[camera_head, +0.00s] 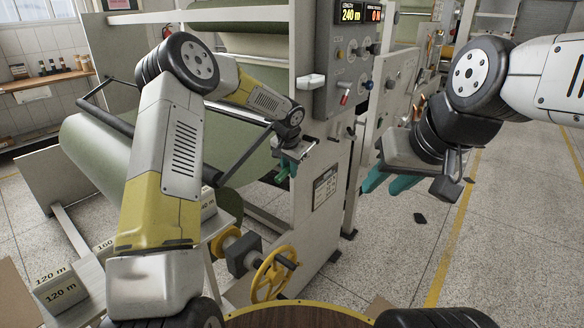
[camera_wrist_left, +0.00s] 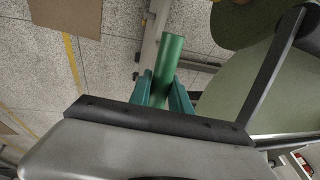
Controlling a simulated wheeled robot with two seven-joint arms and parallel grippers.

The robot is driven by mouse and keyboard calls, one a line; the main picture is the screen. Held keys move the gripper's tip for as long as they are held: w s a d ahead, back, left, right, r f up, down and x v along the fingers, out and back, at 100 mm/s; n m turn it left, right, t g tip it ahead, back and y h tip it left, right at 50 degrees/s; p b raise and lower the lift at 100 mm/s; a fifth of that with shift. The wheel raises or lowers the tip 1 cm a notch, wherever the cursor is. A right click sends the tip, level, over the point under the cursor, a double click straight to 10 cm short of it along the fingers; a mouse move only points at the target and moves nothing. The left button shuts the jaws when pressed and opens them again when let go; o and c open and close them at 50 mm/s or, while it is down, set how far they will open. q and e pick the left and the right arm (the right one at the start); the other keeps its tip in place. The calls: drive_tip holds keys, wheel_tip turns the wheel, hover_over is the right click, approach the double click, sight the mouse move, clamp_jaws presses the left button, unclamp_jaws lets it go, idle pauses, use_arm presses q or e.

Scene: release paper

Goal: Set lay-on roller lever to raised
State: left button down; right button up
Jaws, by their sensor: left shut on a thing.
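The lever's green grip (camera_wrist_left: 170,58) is a smooth cylinder between the two teal fingers of my left gripper (camera_wrist_left: 167,95) in the left wrist view. The fingers are shut on it. In the head view my left gripper (camera_head: 287,163) is at the left side of the grey machine post, and a bit of green grip (camera_head: 282,173) shows below it. The rest of the lever is hidden by the gripper, so its angle is hard to tell. The dark lay-on roller frame (camera_head: 106,120) lies against the olive roll. My right gripper (camera_head: 385,186) is open and empty in the air, right of the machine.
The large olive roll (camera_head: 97,150) fills the left side behind my left arm. A control panel (camera_head: 340,75) with knobs is on the post. A yellow handwheel (camera_head: 272,275) and a block marked 120 m (camera_head: 60,290) are low in front. Open floor lies at right.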

use_arm(q)
wheel_tip(320, 180, up, 6)
drive_tip(key=g+y, duration=0.2)
drive_tip(key=shift+s+a+f+g, duration=0.1)
drive_tip(key=shift+f+g, duration=0.15)
drive_tip(key=shift+g, duration=0.05)
drive_tip(key=shift+r+m+g+y, duration=0.3)
drive_tip(key=shift+r+g+y, duration=0.55)
drive_tip(key=shift+r, duration=0.8)
